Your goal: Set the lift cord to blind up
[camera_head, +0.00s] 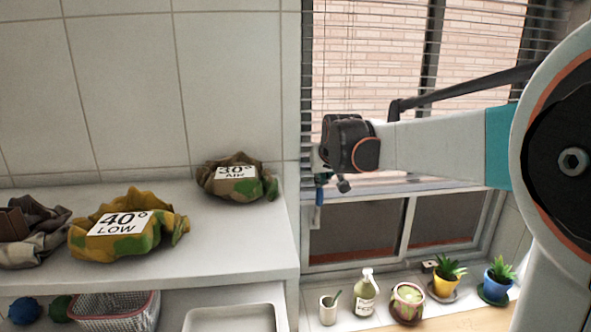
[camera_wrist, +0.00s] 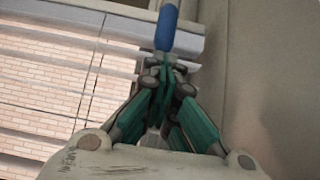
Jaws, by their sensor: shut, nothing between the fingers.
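The lift cord's blue handle (camera_head: 319,197) hangs at the left edge of the window, just below my gripper (camera_head: 322,182). In the wrist view the blue handle (camera_wrist: 166,28) shows right beyond the tips of my gripper (camera_wrist: 165,68). The green fingers are closed together with nothing between them. Whether the tips touch the handle I cannot tell. The cord itself is too thin to make out. The blind (camera_head: 375,8) has dark, thin slats over the upper window, and the lower panes are uncovered. Its slats also show at left in the wrist view (camera_wrist: 50,55).
On the sill stand a cup (camera_head: 328,310), a soap bottle (camera_head: 365,293), a pink-rimmed pot (camera_head: 407,301), a yellow plant pot (camera_head: 444,285) and a blue one (camera_head: 496,283). A white shelf (camera_head: 245,243) at left carries cloth bundles. The tiled wall lies close beside my gripper.

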